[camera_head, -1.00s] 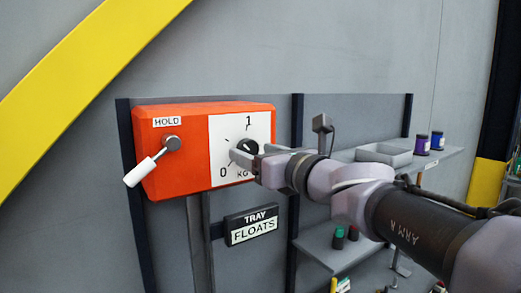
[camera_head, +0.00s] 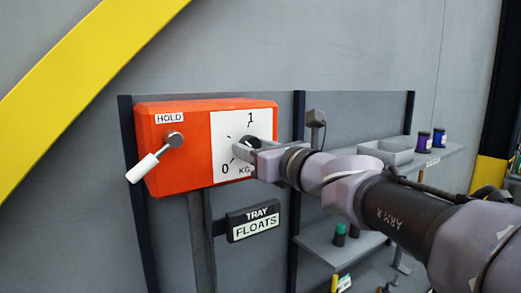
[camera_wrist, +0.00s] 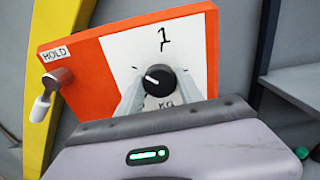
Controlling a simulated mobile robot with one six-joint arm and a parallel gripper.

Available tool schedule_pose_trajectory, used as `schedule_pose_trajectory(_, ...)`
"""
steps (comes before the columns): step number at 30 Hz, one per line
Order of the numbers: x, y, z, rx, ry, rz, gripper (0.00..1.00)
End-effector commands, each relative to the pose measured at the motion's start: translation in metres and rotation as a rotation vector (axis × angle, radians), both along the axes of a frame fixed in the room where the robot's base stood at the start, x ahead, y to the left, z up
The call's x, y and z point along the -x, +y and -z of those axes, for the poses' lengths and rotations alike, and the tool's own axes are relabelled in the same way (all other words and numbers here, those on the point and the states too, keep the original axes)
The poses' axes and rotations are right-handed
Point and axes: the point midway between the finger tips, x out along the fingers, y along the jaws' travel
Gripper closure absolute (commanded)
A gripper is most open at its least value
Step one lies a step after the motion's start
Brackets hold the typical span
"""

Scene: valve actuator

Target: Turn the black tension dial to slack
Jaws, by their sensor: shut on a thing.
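The black dial (camera_wrist: 159,80) sits on a white scale plate (camera_wrist: 143,48) marked 1 at the top and KG below. In the wrist view its white pointer line points left and slightly up. My gripper (camera_wrist: 161,86) is shut on the dial, with one finger on each side of it. In the head view the dial (camera_head: 250,142) is mostly hidden behind my gripper (camera_head: 252,150). The 0 (camera_head: 225,169) shows at the plate's lower left; in the wrist view my left finger covers that area.
The orange box (camera_head: 178,169) carries a HOLD lever (camera_head: 152,160) with a white grip, at left. A TRAY FLOATS sign (camera_head: 254,220) hangs below. At right, shelves hold a grey bin (camera_head: 384,152) and purple spools (camera_head: 424,145).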

Motion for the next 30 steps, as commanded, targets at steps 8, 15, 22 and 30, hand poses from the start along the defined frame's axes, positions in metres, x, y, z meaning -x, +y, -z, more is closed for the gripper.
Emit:
schedule_pose_trajectory(8,0.0002,-0.0001,0.0031,0.126,-0.089,0.000,0.97)
schedule_pose_trajectory(15,0.0002,0.0000,0.0041,0.311,-0.214,0.001,0.97)
schedule_pose_trajectory(22,0.0003,-0.0002,0.0037,0.493,-0.335,0.001,0.97)
schedule_pose_trajectory(30,0.0001,-0.0001,0.0039,0.705,-0.479,0.000,0.97)
